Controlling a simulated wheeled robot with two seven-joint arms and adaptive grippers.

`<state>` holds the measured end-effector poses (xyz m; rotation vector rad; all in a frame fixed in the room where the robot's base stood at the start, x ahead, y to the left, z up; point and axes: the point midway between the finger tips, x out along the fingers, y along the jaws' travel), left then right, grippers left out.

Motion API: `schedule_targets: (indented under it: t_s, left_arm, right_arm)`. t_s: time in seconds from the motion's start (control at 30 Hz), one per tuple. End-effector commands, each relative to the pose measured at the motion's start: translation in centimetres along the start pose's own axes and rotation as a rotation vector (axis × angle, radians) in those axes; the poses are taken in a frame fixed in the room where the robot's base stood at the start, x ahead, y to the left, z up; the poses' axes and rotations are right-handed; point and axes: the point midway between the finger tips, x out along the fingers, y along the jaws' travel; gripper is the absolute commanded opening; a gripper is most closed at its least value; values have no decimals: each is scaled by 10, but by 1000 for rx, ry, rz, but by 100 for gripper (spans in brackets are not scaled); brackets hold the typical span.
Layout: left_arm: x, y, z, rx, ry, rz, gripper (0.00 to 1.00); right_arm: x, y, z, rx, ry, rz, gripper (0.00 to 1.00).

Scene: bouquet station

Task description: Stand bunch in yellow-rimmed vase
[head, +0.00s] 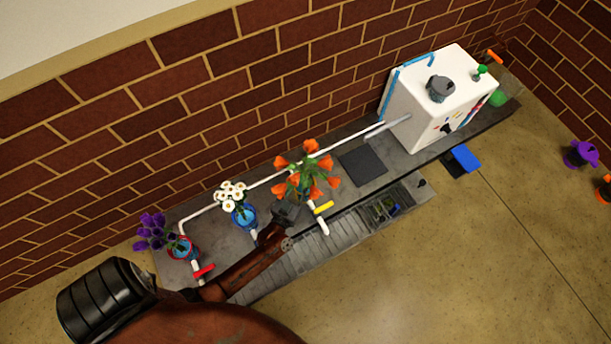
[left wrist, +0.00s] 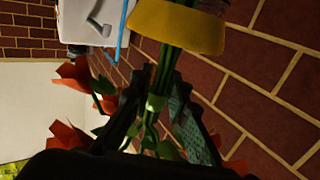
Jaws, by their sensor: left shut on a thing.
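The bunch of orange flowers (head: 308,172) with green stems stands over the counter in the head view. My left gripper (head: 290,208) is shut on its stems (left wrist: 151,125), which also show between the fingers in the left wrist view. The yellow-rimmed vase shows there as a thick yellow rim (left wrist: 178,25) with a little glass beyond it. The stems run from my fingers to the rim and pass behind its near side, so their lower ends appear to be inside the vase. In the head view the flowers and gripper mostly hide this vase. My right gripper is out of view.
White pipes with a red handle (head: 204,271) and yellow handle (head: 324,208) line the counter. A white box (head: 432,95) stands right.

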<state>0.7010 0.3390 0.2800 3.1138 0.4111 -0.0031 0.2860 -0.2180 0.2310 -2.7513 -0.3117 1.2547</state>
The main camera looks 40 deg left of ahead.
Motion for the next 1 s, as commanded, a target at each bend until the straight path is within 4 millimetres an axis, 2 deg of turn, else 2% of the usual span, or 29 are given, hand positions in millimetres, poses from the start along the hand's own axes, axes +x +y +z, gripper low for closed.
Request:
schedule_targets:
  t_s: [1.0]
  left_arm:
    - [0,0,6,1,2,-1,0]
  right_arm:
    - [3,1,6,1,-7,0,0]
